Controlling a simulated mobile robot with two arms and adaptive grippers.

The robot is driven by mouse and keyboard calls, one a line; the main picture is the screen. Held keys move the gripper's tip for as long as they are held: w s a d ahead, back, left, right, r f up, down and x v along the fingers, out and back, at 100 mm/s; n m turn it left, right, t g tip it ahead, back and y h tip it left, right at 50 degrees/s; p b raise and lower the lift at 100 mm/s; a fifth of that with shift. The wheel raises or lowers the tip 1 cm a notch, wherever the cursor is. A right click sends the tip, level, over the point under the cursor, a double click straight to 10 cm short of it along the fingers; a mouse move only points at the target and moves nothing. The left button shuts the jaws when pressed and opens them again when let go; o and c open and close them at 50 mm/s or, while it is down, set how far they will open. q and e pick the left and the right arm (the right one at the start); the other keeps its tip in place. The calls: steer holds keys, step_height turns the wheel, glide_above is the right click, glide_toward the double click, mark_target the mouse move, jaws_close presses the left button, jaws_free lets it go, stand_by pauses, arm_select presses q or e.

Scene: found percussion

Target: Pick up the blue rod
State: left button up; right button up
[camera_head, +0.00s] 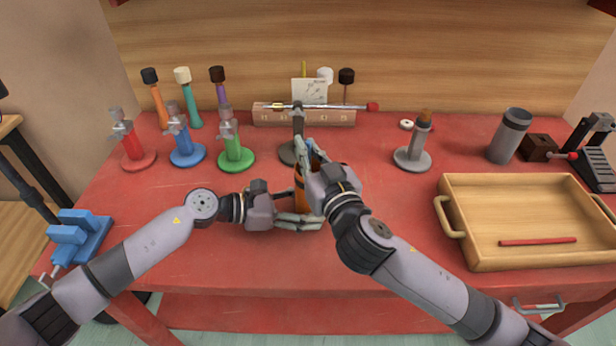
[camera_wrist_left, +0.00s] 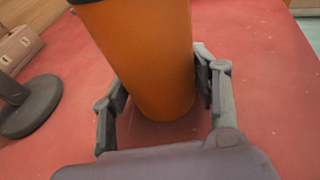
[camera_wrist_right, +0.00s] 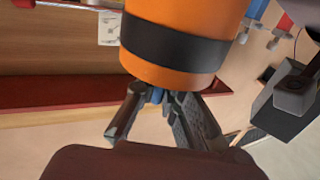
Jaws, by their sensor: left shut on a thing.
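An orange cylinder with a dark band (camera_head: 301,196) stands near the table's middle. My left gripper (camera_head: 303,218) is shut around its lower part; the cylinder also fills the left wrist view (camera_wrist_left: 150,60), between the two fingers. A small blue piece, seemingly the end of the blue rod (camera_wrist_right: 157,96), shows past the cylinder's rim in the right wrist view. My right gripper (camera_wrist_right: 153,92) has its fingertips on either side of this blue piece, close to the rim. I cannot tell whether they grip it. Most of the rod is hidden.
A wooden tray (camera_head: 448,192) with a red rod (camera_head: 538,241) is at the right. Behind the cylinder, a dark stand (camera_head: 287,152) carries a horizontal rod. Red, blue and green stands (camera_head: 236,157) are at the left, and a grey stand (camera_head: 412,159) at the right.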

jaws_close()
step_height(320, 180, up, 18)
stand_by(0.4)
arm_select(q)
steer(key=o, duration=0.9)
steer(key=shift+o, duration=0.2)
